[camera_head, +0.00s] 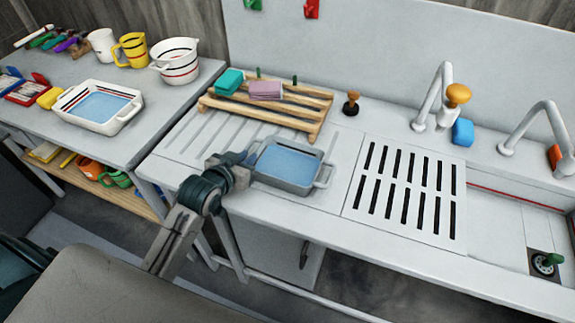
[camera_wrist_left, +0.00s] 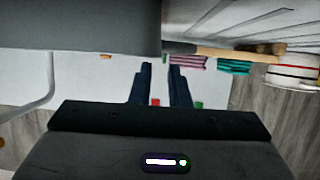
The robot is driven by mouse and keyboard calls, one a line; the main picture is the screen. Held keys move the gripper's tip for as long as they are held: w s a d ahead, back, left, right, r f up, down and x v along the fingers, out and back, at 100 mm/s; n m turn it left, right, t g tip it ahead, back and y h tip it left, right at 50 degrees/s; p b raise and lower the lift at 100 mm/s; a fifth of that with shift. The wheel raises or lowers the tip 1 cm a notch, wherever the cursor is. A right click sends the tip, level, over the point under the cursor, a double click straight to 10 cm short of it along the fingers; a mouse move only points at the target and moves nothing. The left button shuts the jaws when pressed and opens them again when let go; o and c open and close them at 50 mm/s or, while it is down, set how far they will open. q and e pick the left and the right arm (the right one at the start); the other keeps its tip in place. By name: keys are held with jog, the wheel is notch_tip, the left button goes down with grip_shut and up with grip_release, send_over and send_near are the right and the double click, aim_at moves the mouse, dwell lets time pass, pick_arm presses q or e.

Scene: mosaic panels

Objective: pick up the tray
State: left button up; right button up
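A grey tray (camera_head: 291,187) with a light blue inside and a handle on its right side sits on the white counter. Its left end is partly hidden by my left gripper (camera_head: 248,157), which is at that end at about the tray's height. In the left wrist view a large grey surface (camera_wrist_left: 75,30), which looks like the tray's side, fills the upper left. There, my left gripper (camera_wrist_left: 160,68) has its two fingers a little apart, with pale background between them. I cannot tell whether a finger touches the tray. My right gripper is not in view.
A wooden rack (camera_head: 265,108) with a teal and a pink sponge stands behind the tray. A slotted drain panel (camera_head: 407,190) lies to its right, with taps beyond. A white striped tray (camera_head: 98,123) sits on the left table (camera_head: 160,118).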

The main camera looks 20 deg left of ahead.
aim_at(257, 151)
pick_arm(q)
jog(key=shift+w+f, duration=0.1)
jog(key=shift+w, duration=0.25)
jog(key=p+x, duration=0.2)
jog(key=x, duration=0.2)
jog(key=shift+w+d+f, duration=0.15)
jog(key=shift+d+f, duration=0.05)
grip_shut()
dwell(0.3)
jog(key=shift+r, duration=0.1)
dwell(0.6)
